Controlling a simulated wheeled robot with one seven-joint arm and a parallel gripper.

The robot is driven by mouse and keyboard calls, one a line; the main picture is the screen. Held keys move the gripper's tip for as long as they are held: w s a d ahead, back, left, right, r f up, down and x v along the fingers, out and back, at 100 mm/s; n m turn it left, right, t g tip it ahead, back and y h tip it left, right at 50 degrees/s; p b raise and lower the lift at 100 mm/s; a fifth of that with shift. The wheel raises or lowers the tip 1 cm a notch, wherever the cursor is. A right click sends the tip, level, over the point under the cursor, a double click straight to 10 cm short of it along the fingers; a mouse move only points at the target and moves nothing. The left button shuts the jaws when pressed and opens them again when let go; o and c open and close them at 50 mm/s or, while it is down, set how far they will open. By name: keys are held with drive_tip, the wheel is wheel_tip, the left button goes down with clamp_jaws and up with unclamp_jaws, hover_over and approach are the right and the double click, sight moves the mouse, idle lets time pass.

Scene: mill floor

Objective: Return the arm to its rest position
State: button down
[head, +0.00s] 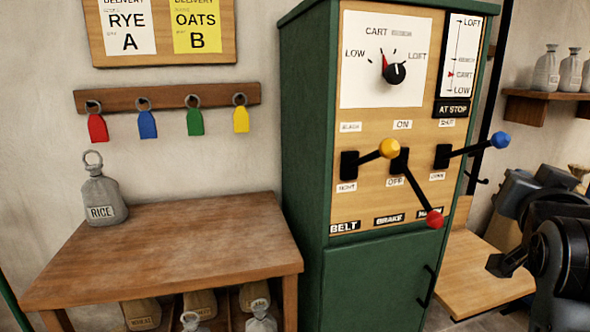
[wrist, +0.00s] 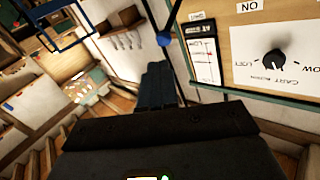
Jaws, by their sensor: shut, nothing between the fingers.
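My gripper (wrist: 158,83) shows in the wrist view as dark fingers beyond a broad black body. The fingers are together with nothing between them. In the head view my dark arm is at the right edge, in front of the bench and beside the green cabinet (head: 345,285). The finger tips are hard to make out there. The arm is bent and apart from the cabinet's levers.
The cabinet carries a yellow-knobbed lever (head: 389,148), a lowered red-knobbed lever (head: 434,219), a blue-knobbed lever (head: 500,140) and a dial (head: 396,73). A wooden table (head: 190,240) with a RICE sack (head: 103,198) stands left. A sack shelf (head: 528,108) hangs right.

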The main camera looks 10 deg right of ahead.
drive_tip(key=s+a+f+n+t+y+p, duration=0.35)
drive_tip(key=s+a+f+n+y, duration=0.55)
drive_tip(key=s+a+f+n, duration=0.5)
drive_tip(key=s+a+f+m+g+y+p, duration=0.1)
drive_tip(key=s+a, duration=0.2)
drive_tip(key=s, duration=0.7)
drive_tip(key=s+a+f+m+g+y+p, duration=0.1)
drive_tip(key=s+a, duration=0.3)
drive_tip(key=s, duration=0.6)
drive_tip(key=shift+s+a+f+m, duration=0.3)
drive_tip(key=shift+s+f+m, duration=0.15)
drive_tip(key=shift+m, duration=0.35)
